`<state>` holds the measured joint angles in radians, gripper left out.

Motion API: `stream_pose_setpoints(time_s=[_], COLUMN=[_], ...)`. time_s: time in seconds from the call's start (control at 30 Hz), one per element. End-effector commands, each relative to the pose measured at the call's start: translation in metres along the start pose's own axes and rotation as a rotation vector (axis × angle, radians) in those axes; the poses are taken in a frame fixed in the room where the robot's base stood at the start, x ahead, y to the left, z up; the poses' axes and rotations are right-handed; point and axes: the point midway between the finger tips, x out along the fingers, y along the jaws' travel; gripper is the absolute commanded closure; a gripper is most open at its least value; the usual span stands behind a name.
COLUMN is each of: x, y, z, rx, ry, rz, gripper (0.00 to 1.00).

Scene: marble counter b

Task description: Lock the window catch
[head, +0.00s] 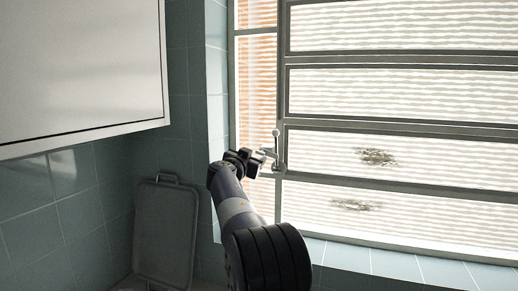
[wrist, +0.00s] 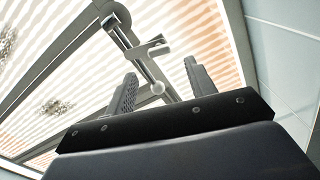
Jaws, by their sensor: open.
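The window catch (head: 279,152) is a small grey metal fitting on the upright window frame in the head view. It has a lever standing roughly upright with a round knob at its top. My gripper (head: 263,154) is open just left of the catch in the head view. In the wrist view, my gripper (wrist: 161,80) has both fingers apart with no object clamped. I cannot tell whether a finger touches the lever.
The louvred window (head: 400,95) has several wide frosted panes with metal rails, two with dark smudges. A white cabinet (head: 80,70) hangs at upper left. A grey tray (head: 165,230) leans against the tiled wall below it. The tiled sill (head: 400,267) is clear.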

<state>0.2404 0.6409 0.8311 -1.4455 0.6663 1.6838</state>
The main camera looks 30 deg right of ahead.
Motion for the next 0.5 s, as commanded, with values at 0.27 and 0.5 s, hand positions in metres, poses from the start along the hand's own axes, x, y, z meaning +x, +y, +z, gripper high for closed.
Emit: stream_pose_setpoints(time_s=[0.27,0.5], x=[0.044,0.061], y=[-0.001,0.000], z=[-0.004,-0.001], rx=[-0.001,0.000], ry=[-0.001,-0.001], rz=[0.001,0.000], gripper=[0.47,0.47])
